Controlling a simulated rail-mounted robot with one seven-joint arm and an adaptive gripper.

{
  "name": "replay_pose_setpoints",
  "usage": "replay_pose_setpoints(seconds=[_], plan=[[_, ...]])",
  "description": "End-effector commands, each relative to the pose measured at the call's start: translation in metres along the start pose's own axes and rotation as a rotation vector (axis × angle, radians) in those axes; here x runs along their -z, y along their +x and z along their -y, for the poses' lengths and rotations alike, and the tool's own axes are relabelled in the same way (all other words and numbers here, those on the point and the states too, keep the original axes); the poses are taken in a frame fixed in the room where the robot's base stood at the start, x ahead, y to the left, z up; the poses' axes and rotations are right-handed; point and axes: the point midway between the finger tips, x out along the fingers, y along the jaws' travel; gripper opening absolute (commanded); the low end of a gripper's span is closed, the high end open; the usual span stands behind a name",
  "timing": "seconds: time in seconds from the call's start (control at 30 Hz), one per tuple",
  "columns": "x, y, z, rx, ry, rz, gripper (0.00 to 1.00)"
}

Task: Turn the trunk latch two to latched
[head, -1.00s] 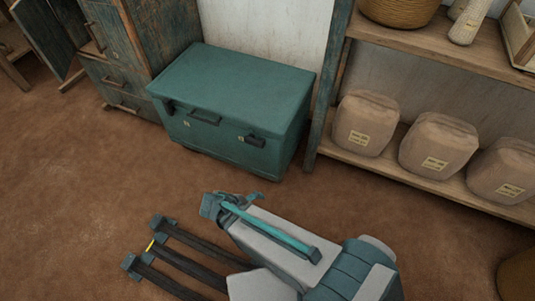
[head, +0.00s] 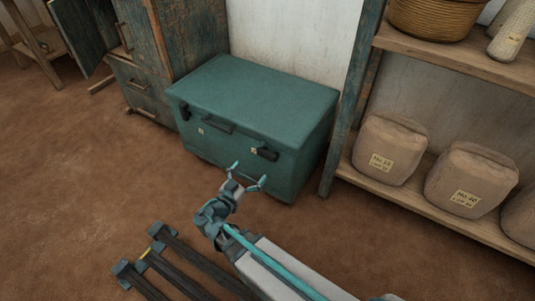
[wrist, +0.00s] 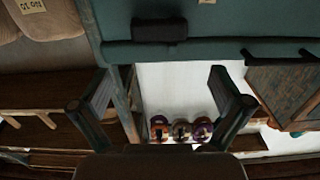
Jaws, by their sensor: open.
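The closed teal trunk (head: 255,95) stands on the floor against the wall. Its front has two dark latches: the left latch (head: 184,112) looks upright and the right latch (head: 267,153) lies sideways. A small pale tag (head: 254,150) sits beside the right latch; I cannot read its number. My gripper (head: 247,174) is open and empty, in front of the trunk, just below the right latch and apart from it. In the wrist view, a sideways dark latch (wrist: 160,30) shows beyond my spread fingers (wrist: 161,105), with part of a tag above it.
A dark carry handle (head: 218,126) is between the latches. A wooden shelf post (head: 350,105) stands close to the trunk's right; the shelf holds labelled sacks (head: 390,148). A cabinet (head: 187,40) stands at the left. Dark beams (head: 190,262) lie low in front; the floor left is clear.

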Motion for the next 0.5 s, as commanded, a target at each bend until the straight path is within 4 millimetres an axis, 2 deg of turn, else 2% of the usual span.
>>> replay_pose_setpoints(seconds=[0.5], plan=[[-0.003,0.079,0.000,-0.004,-0.003,0.001,1.00]])
